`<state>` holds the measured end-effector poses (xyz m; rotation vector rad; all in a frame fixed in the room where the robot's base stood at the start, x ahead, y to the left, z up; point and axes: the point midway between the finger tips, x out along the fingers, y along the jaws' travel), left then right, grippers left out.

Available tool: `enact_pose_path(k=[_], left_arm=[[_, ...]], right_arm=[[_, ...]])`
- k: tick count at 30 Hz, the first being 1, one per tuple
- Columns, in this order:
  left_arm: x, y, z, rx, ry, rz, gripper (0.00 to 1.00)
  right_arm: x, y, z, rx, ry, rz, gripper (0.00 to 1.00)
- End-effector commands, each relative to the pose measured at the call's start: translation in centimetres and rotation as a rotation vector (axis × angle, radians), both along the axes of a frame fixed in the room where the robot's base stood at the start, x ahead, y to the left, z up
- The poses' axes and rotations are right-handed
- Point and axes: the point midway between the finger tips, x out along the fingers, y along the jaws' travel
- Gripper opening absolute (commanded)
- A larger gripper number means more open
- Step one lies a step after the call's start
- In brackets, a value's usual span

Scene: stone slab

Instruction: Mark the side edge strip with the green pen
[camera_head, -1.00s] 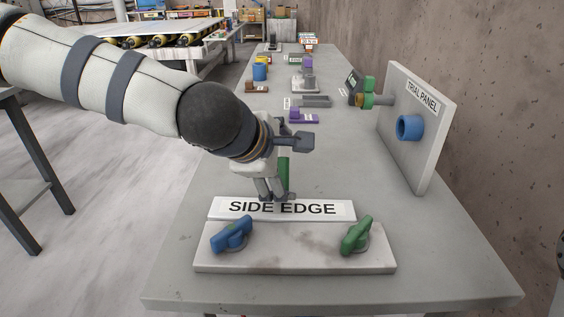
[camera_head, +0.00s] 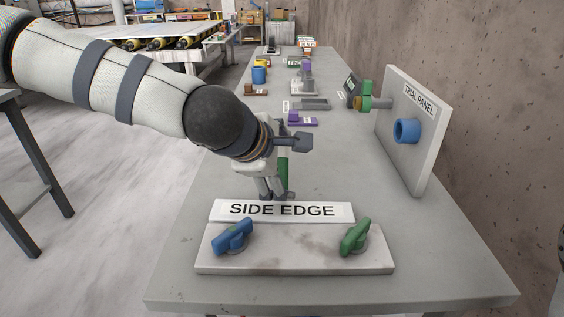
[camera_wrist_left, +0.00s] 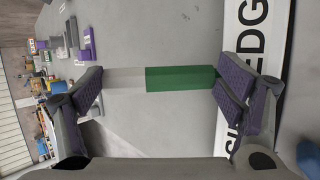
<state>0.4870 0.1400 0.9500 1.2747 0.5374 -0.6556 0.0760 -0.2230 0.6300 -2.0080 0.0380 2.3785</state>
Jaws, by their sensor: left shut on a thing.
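The side edge strip (camera_head: 240,215), a white plate lettered "SIDE EDGE", stands along the back of a pale stone slab (camera_head: 290,255). My left gripper (camera_head: 276,194) is just behind the strip's upper edge in the head view. The green pen (camera_head: 283,170) shows upright beside its fingers. In the left wrist view the pen (camera_wrist_left: 180,79), part green and part pale grey, spans between the two finger pads of the left gripper (camera_wrist_left: 160,85), which is shut on it. The strip (camera_wrist_left: 248,50) runs past the right finger there. Whether the pen touches the strip cannot be told. My right gripper is not in view.
A blue clamp (camera_head: 232,237) and a green clamp (camera_head: 356,237) sit on the slab. A trial panel (camera_head: 408,165) with a blue ring stands at the right. Several small objects line the far table. The table right of the slab is clear.

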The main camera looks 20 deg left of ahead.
Motion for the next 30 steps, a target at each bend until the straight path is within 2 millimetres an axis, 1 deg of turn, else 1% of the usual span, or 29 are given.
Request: enact_pose_path(k=[2, 7, 18, 27, 29, 30], left_arm=[[0.0, 0.0, 0.7, 0.000, -0.006, 0.000, 0.61], [0.0, 0.0, 3.4, 0.000, -0.015, 0.000, 0.61], [0.0, 0.0, 6.9, 0.000, -0.003, 0.001, 0.61], [0.0, 0.0, 7.0, 0.000, -0.001, 0.000, 0.61], [-0.7, 0.5, 6.5, 0.004, 0.008, 0.022, 0.61], [-1.3, 0.9, 6.0, 0.006, 0.014, 0.047, 0.61]], right_arm=[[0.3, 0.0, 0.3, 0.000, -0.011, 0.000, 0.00], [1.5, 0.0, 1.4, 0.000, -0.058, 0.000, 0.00], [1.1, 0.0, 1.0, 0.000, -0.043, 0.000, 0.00], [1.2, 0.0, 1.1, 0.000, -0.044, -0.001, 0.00], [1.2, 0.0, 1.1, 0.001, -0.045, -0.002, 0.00], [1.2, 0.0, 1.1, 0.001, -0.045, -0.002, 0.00]])
